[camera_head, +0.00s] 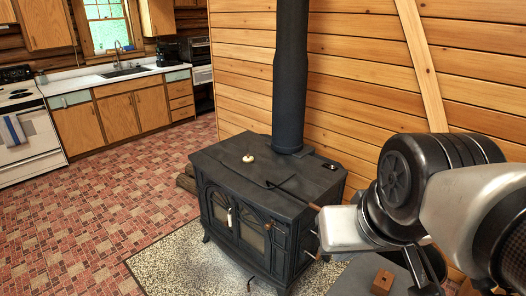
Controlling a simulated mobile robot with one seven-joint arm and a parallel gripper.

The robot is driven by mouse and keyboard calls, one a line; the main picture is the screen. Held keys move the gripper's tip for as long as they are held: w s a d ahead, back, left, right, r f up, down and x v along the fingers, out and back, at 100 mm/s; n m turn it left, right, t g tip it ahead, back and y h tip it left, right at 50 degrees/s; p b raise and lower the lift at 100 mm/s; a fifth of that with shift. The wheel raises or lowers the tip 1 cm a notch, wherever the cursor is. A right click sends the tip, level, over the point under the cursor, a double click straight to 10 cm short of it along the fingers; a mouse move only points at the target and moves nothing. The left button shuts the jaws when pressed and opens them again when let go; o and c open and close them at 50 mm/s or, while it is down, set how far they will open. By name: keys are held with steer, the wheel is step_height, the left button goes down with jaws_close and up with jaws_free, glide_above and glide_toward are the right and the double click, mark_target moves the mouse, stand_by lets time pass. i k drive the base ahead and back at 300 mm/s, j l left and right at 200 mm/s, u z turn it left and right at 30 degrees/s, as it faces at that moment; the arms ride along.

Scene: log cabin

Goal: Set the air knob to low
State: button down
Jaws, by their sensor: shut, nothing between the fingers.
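The black wood stove (232,166) stands right of centre with its two-door front facing lower left. A dark rod with a brown handle end (314,207) slants over its right edge. A small brown knob (318,257) sticks out low at the right side. I cannot tell for certain which of these is the air knob, and no low marking is readable. My gripper (322,229) is a pale metal block at the end of my arm, close to the stove's right side. It appears shut and empty; its fingertips are hard to make out. Whether it touches anything is unclear.
The black stovepipe (290,80) rises from the stove's back, near the plank wall (360,60). A pale round-topped knob (248,158) is on the stove top. A wooden block (382,282) lies at the lower right. The brick-patterned floor (90,220) to the left is open.

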mark_target(267, 226)
steer(key=u, duration=0.15)
steer(key=i+j+z, duration=0.15)
steer(key=i+j, duration=0.2)
steer(key=k, duration=0.65)
steer(key=i+j+z, duration=0.15)
steer(key=i+j, duration=0.2)
steer(key=i, duration=0.25)
steer(key=i+j+z, duration=0.15)
steer(key=i+j, duration=0.3)
steer(key=i, duration=0.15)
